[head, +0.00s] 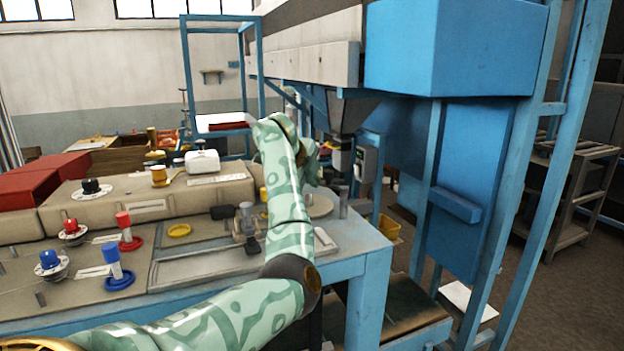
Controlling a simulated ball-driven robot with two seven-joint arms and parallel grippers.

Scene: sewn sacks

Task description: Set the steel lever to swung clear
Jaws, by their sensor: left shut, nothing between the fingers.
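My left arm rises from the bottom left, passes over the bench's right part and bends to the right at its top. My left gripper (342,158) is at its far end, below the dark spout of the machine. It looks shut and empty, but it is small and partly hidden behind my wrist. A grey upright lever-like piece (247,217) stands on the bench just left of my forearm, apart from the gripper. I cannot tell for sure that it is the steel lever, or how it is set. My right gripper is not in view.
The bench (350,268) carries a red knob (71,227), a blue knob (49,260), a red-handled post (124,224) and a blue-handled post (113,262). A grey switch box (367,162) hangs near the gripper. A large blue housing (450,48) and frame fill the right.

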